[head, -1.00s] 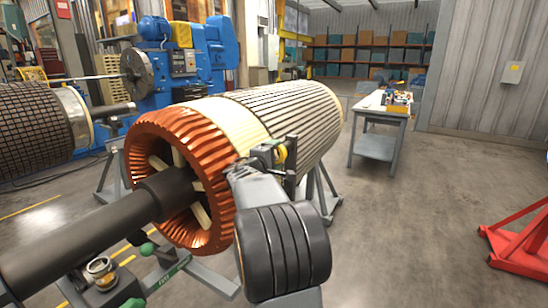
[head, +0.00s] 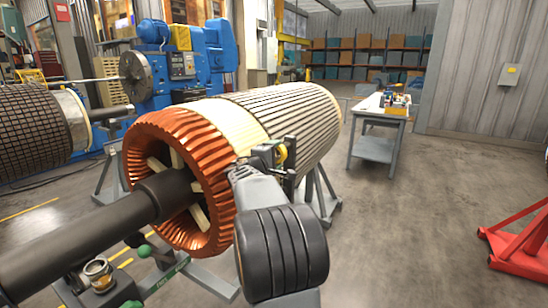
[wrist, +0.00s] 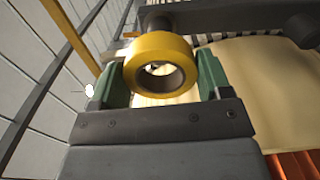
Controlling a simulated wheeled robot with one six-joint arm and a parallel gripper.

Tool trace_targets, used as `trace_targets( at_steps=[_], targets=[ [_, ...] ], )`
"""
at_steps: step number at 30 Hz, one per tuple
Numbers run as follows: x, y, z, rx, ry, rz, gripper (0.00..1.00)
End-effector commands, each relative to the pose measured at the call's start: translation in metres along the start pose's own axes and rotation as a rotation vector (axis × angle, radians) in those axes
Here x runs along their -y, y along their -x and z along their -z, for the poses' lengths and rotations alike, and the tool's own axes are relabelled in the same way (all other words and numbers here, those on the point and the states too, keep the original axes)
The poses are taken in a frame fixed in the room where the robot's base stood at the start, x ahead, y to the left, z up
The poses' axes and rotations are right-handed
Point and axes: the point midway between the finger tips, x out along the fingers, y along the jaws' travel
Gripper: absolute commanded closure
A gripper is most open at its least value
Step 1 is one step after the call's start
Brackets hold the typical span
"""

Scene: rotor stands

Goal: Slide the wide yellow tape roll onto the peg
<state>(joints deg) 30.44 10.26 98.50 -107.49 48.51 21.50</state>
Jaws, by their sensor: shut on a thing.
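My gripper (wrist: 162,75) is shut on the wide yellow tape roll (wrist: 160,47), with a green finger on either side. The roll's open hole faces the wrist camera. In the head view, the roll (head: 281,154) shows small and partly hidden at the end of my arm, beside the large rotor. A dark rounded piece (wrist: 158,20) shows just beyond the roll in the wrist view. I cannot tell whether it is the peg or whether it touches the roll. No peg shows clearly in the head view.
The rotor (head: 290,110), with copper end windings (head: 150,135) and a thick dark shaft (head: 90,230), fills the left and middle. A grey cart (head: 378,146) stands behind to the right. A red stand (head: 520,240) is at far right. Open floor lies between them.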

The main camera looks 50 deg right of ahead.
Motion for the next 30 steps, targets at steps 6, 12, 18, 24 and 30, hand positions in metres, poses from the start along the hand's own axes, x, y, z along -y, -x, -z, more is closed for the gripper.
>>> trace_targets(
  at_steps=[6, 12, 18, 24, 30],
  targets=[
    [-0.001, 0.000, 0.000, 0.000, 0.000, -0.001, 0.49],
    [-0.001, 0.000, 0.000, 0.000, 0.000, -0.001, 0.49],
    [0.000, -0.003, 0.000, 0.001, 0.000, -0.001, 0.49],
    [0.001, -0.009, 0.000, 0.001, -0.001, -0.001, 0.49],
    [-0.001, -0.012, 0.000, 0.000, -0.001, -0.001, 0.49]
  ],
)
